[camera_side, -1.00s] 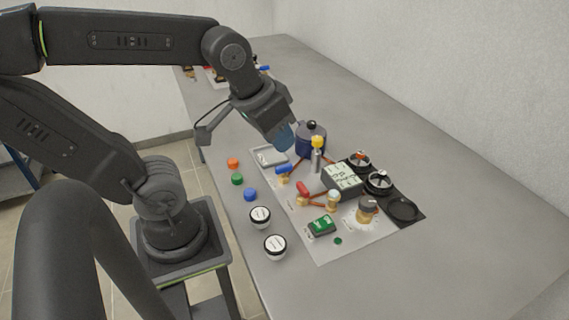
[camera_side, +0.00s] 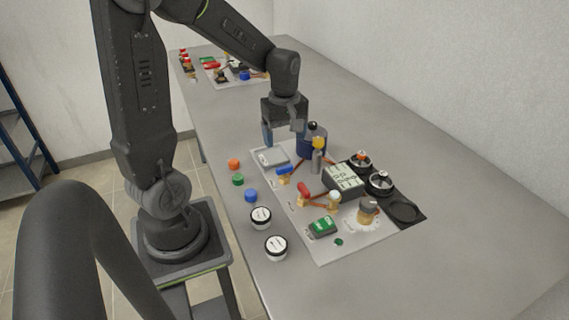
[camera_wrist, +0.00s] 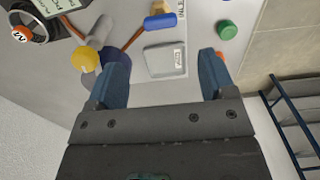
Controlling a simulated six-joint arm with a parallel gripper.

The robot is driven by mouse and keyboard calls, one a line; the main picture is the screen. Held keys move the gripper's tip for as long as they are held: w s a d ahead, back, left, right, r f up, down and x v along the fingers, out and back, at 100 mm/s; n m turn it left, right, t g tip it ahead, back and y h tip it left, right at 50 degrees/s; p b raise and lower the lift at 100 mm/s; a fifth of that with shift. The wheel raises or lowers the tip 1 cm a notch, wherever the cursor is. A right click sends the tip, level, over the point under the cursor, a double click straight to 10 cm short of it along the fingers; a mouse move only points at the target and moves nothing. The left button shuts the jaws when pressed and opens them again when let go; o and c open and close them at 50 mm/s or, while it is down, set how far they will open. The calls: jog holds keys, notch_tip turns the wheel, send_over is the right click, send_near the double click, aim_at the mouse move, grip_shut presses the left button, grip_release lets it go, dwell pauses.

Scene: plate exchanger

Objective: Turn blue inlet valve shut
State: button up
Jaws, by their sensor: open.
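The blue inlet valve (camera_side: 284,171) has a blue lever on a brass body, on the panel sheet beside the grey square tray. Its blue lever also shows near the top of the wrist view (camera_wrist: 160,21), lying crosswise. My gripper (camera_side: 268,142) points down above the tray end of the sheet, behind the blue valve in the side view. In the wrist view my gripper (camera_wrist: 163,60) is open, its blue fingers spread wide with nothing between them but the view of the tray. The fingers are apart from the valve lever.
The grey tray (camera_wrist: 165,60) lies below my gripper. A yellow-topped fitting (camera_side: 318,146) and a dark blue container (camera_side: 312,133) stand close on the right. A red-levered valve (camera_side: 304,189) is nearby. Orange (camera_side: 233,164), green (camera_side: 237,180) and blue (camera_side: 250,196) caps line the left.

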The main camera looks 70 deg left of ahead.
aim_at(284, 166)
notch_tip(284, 166, down, 9)
dwell(0.3)
jog(key=shift+c, duration=0.2)
jog(key=c, duration=0.9)
